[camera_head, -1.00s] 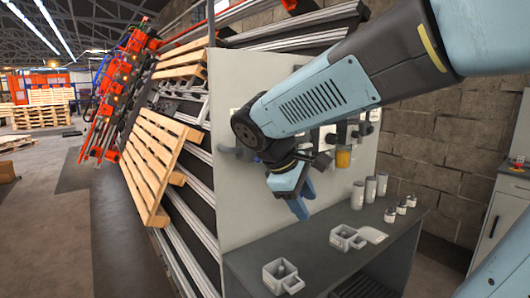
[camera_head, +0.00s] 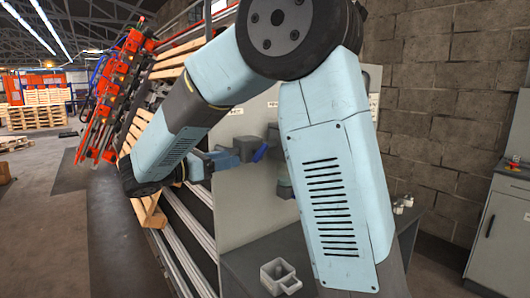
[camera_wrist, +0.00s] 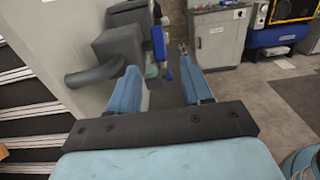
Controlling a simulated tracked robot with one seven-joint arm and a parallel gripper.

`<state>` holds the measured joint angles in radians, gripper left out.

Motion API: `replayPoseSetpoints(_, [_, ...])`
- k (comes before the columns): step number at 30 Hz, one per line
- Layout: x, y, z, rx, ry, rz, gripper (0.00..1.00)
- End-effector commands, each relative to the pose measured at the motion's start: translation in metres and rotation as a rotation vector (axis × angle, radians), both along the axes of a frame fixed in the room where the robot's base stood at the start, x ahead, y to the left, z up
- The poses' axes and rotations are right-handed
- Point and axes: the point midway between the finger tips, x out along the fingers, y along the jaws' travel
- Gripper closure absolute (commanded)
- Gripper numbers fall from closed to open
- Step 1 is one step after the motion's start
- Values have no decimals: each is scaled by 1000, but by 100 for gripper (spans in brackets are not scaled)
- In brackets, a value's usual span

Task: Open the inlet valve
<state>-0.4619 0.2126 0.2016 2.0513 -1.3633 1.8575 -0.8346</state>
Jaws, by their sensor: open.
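A grey valve body with a bent grey pipe stands out from the pale panel. It shows in the wrist view (camera_wrist: 120,46), with a blue lever (camera_wrist: 158,43) upright at its right end. The head view shows the blue lever (camera_head: 260,153) tilted, just past my gripper (camera_head: 225,160). In the wrist view my gripper (camera_wrist: 160,78) is open and empty, its two blue fingers pointing towards the valve. The lever lies ahead of the gap between the fingers; I see no clear contact. The labels are too small to read, so I cannot confirm which valve is the inlet.
The pale panel (camera_head: 232,205) rises close beside my gripper. A dark bench (camera_head: 245,270) below it holds a small grey fixture (camera_head: 280,277). My arm hides much of the panel. Wooden pallets (camera_head: 147,210) on rails stand left. A grey cabinet (camera_head: 505,230) stands right.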

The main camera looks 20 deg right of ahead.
Motion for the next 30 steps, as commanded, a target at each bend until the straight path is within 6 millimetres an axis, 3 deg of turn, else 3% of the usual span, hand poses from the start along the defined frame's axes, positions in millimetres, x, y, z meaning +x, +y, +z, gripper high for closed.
replayPoseSetpoints(7, [7, -11, 0, -17, 3, 6, 51])
replayPoseSetpoints(21, [31, -88, 0, -15, 4, 3, 51])
replayPoseSetpoints(30, [42, -122, 0, -15, 3, 5, 51])
